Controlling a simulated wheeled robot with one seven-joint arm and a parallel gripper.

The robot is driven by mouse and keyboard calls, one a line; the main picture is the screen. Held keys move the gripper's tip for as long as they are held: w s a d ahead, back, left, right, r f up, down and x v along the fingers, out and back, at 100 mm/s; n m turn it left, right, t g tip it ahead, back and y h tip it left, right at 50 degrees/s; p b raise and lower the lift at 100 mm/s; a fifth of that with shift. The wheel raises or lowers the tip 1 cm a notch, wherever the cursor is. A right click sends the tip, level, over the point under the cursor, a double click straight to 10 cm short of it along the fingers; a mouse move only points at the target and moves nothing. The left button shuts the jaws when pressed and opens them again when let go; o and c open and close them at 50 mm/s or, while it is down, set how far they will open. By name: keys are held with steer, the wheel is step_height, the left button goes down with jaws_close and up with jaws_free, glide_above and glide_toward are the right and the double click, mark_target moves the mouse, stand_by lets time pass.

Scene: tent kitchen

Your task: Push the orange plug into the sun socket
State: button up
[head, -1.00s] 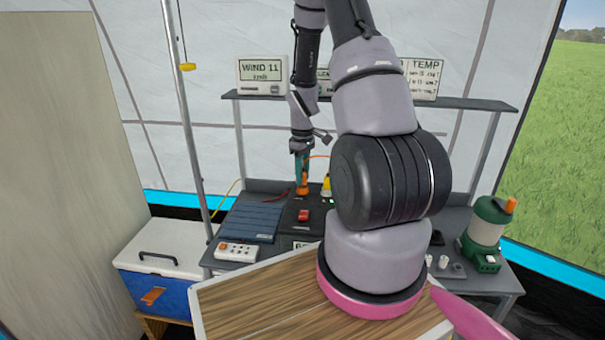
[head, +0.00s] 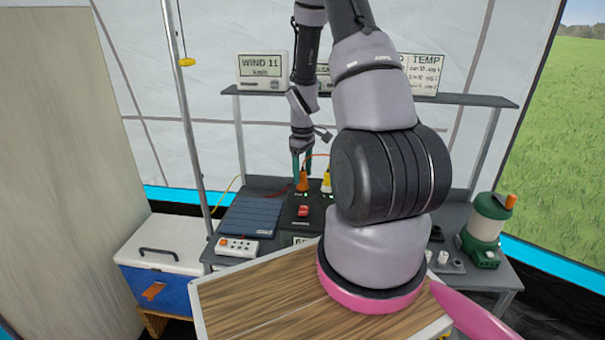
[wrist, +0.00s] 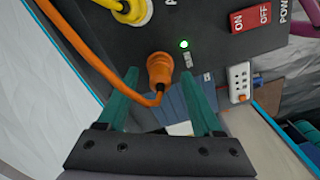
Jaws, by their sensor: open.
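The orange plug (wrist: 160,68) sits upright in a socket on the dark power box (wrist: 205,22), its orange cable looping off to the left. The socket opening is hidden under the plug. In the head view the orange plug (head: 303,183) stands on the box just left of the yellow plug. My gripper (head: 302,168) is open with its teal fingers above and to either side of the orange plug, apart from it.
The yellow plug (wrist: 132,10) stands close by, and a red ON/OFF switch (wrist: 250,17) is on the same box. A blue solar panel (head: 250,218) and a white power strip (head: 237,246) lie to the left. A shelf (head: 450,98) crosses behind my arm.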

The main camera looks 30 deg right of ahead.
step_height(320, 180, up, 11)
steer(key=shift+f, duration=0.2)
steer(key=s+a+r+m+t, duration=0.2)
steer(key=s+a+r+m, duration=0.15)
steer(key=r, duration=0.55)
steer(key=s+a+r+m+t, duration=0.2)
steer(key=s+a+r, duration=0.15)
steer(key=r, duration=0.65)
steer(key=s+a+r+m+t+y, duration=0.2)
steer(key=s+a+r, duration=0.4)
steer(key=s+r, duration=0.3)
steer(key=s+m+t, duration=0.1)
steer(key=s+m, duration=0.1)
steer(key=s, duration=0.1)
steer(key=shift+s+a, duration=0.2)
steer(key=shift+s, duration=0.2)
steer(key=shift+m, duration=0.25)
